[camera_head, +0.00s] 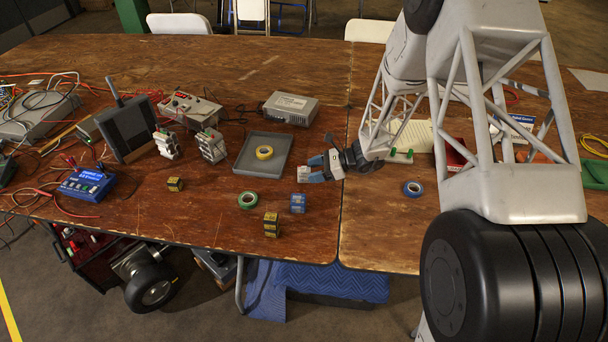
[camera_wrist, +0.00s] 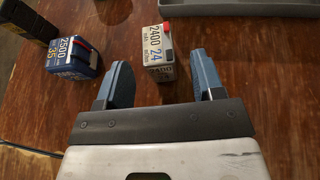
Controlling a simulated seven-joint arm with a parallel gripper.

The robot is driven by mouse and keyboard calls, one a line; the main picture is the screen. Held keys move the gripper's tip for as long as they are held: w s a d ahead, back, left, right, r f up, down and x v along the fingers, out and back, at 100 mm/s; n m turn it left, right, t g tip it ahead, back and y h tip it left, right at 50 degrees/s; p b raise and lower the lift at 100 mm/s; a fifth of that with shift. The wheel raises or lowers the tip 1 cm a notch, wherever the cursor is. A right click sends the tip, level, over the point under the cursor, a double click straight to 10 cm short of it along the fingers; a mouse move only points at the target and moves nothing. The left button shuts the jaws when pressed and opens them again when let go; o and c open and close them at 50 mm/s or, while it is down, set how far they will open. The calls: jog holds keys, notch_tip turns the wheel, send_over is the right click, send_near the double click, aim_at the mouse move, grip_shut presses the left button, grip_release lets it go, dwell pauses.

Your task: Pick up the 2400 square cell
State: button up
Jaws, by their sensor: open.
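The 2400 square cell (camera_wrist: 157,48) is white with a red edge and dark print, and it stands on the wooden table. In the wrist view it lies just ahead of and between the two blue fingers of my gripper (camera_wrist: 160,72), nearer the left finger. The fingers are apart, with nothing held. In the head view the small white cell (camera_head: 303,174) is at the tips of my gripper (camera_head: 314,168), right of the grey tray. I cannot tell the exact gap between fingertips and cell.
A blue 2500 cell (camera_wrist: 73,58) stands left of the white one; it also shows in the head view (camera_head: 297,203). A yellow-black cell (camera_head: 271,224), green tape (camera_head: 248,200) and the grey tray (camera_head: 244,168) are close by. Blue tape (camera_head: 413,188) lies to the right.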

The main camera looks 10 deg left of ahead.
aim_at(304, 173)
jog(key=shift+x, duration=2)
jog(key=shift+f, duration=0.1)
jog(key=shift+c, duration=0.4)
jog(key=c, duration=1)
